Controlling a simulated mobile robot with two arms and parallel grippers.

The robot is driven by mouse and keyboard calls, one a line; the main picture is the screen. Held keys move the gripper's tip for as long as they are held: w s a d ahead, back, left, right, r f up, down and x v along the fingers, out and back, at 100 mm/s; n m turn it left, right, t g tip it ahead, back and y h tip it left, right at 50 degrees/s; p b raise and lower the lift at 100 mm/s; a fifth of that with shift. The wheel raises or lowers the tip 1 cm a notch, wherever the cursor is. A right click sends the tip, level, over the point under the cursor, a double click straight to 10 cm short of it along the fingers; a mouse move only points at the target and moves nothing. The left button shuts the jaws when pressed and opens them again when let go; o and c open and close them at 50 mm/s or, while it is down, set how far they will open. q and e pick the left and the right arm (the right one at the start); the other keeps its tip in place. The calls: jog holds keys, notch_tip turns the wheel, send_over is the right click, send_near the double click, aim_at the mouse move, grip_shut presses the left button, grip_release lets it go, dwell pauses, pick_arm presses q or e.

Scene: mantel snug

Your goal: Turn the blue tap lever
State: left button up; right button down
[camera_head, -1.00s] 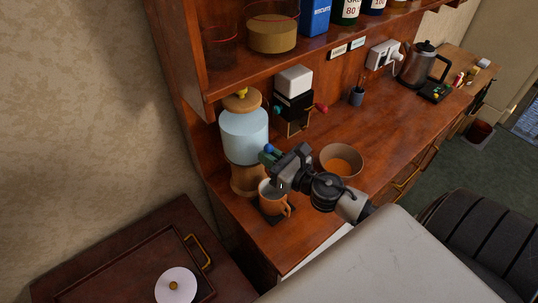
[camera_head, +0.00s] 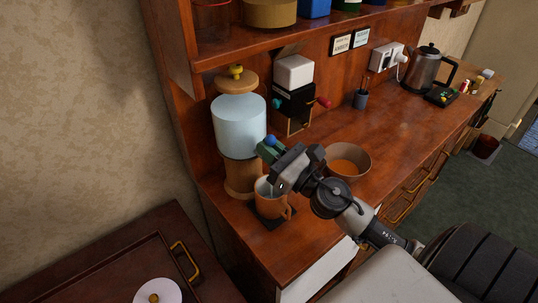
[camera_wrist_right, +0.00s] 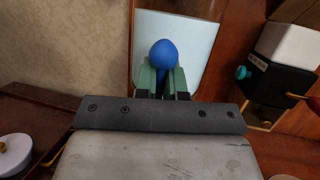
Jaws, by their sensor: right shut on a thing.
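The blue tap lever (camera_wrist_right: 164,54) has a round blue knob and stands between the green-padded fingers of my right gripper (camera_wrist_right: 163,80) in the right wrist view. In the head view its blue tip (camera_head: 270,140) shows just above the fingers of my right gripper (camera_head: 266,150), which is shut on it. The lever is in front of a glass water dispenser (camera_head: 238,127) with a wooden lid and base. An orange-brown mug (camera_head: 284,209) stands below on a dark mat (camera_head: 263,220). My gripper hides the tap's body. My left gripper is not in view.
A bowl (camera_head: 362,161) with orange contents stands right of my gripper. A black and white grinder (camera_head: 295,90) with a red-knobbed crank stands behind. A shelf (camera_head: 230,55) overhangs the counter. A kettle (camera_head: 425,70) is farther right.

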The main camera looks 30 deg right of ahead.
jog(key=shift+r, duration=0.2)
jog(key=c, duration=1.2)
grip_release()
jog(key=shift+c, duration=0.2)
jog(key=shift+f, duration=0.1)
jog(key=shift+s+d+f, duration=0.1)
jog(key=shift+s+f, duration=0.1)
jog(key=shift+s, duration=0.05)
jog(key=b+v, duration=0.6)
jog(key=v, duration=0.4)
jog(key=shift+s+r, duration=0.15)
